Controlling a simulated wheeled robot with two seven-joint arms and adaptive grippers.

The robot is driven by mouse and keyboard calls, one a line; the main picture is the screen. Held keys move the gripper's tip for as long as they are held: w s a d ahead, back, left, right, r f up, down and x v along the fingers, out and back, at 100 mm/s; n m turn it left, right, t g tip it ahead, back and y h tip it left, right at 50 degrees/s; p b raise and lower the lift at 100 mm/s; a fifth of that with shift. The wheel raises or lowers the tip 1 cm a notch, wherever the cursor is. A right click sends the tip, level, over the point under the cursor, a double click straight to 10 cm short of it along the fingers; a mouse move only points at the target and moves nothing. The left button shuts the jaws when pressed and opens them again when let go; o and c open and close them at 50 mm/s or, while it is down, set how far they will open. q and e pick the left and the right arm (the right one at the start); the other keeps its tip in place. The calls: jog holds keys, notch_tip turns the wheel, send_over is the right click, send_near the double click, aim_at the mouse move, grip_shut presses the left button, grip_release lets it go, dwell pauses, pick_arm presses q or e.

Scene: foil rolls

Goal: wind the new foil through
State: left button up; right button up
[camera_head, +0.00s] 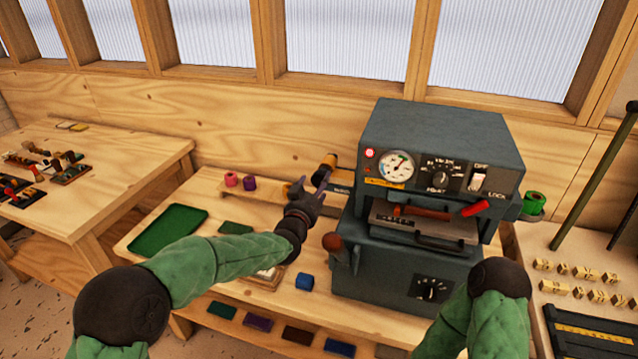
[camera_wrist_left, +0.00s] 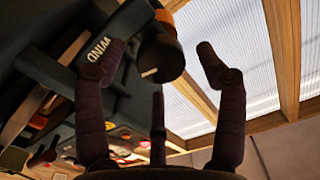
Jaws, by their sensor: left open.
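The dark grey foil machine (camera_head: 445,150) stands on the bench with a gauge and dials on its front. A dark winding knob with a white mark (camera_wrist_left: 160,60) sits beside the "WIND" label in the left wrist view. A copper-coloured foil roll (camera_head: 329,161) sits behind it at the machine's left side. My left gripper (camera_head: 312,181) is open at this knob; in the left wrist view its fingers (camera_wrist_left: 158,60) stand on either side, with a gap on the right. A green roll (camera_head: 534,202) is on the machine's right side. My right gripper is out of view.
Pink (camera_head: 231,179) and purple (camera_head: 250,184) rolls stand at the back of the bench. A green tray (camera_head: 168,230) lies left and a blue roll (camera_head: 304,282) in front. A brown-knobbed lever (camera_head: 332,242) juts from the machine's left side, near my left wrist.

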pick_arm(q)
jog(key=shift+x, duration=1.25)
jog(key=c, duration=1.1)
jog(key=shift+c, duration=0.2)
jog(key=shift+m, duration=0.4)
